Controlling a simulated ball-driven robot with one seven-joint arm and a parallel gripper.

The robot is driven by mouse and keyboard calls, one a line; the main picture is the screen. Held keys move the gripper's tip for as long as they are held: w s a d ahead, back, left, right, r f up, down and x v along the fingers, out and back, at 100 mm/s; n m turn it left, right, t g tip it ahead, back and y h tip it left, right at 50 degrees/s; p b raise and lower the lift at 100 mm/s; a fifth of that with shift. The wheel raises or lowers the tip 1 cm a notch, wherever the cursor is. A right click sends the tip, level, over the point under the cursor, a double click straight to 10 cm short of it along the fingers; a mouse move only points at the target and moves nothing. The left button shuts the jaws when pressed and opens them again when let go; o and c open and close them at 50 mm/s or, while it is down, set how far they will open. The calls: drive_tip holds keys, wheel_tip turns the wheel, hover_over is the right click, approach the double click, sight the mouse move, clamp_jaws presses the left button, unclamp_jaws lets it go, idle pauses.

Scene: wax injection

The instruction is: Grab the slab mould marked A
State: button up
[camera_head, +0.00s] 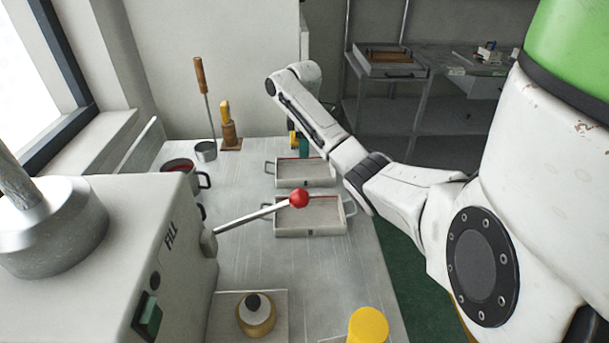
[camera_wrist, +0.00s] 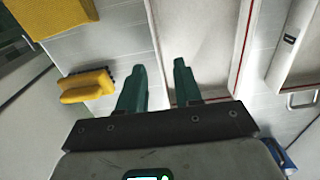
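Two pale slab moulds with side handles lie on the bench. The far slab mould (camera_head: 318,182) has a reddish inner edge, and the near slab mould (camera_head: 312,232) is just in front of it. I cannot read a letter A on either. My gripper (camera_wrist: 158,78) is open and empty, with two green fingers apart. In the wrist view, a rim of one slab mould (camera_wrist: 160,50) runs between the fingertips; I cannot tell the height gap. The other mould (camera_wrist: 292,45) shows at the right with its handle. In the head view my arm partly hides the gripper by the far mould.
A machine marked FILL (camera_head: 150,240) stands at left, its red-knobbed lever (camera_head: 299,197) reaching over the near mould. A red-filled pot (camera_head: 180,165), a metal cup (camera_head: 206,151) and a wooden-handled tool (camera_head: 200,75) stand behind. Yellow items (camera_wrist: 88,86) lie left of the fingers.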

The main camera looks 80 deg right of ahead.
drive_tip(key=shift+f, duration=1.1)
clamp_jaws()
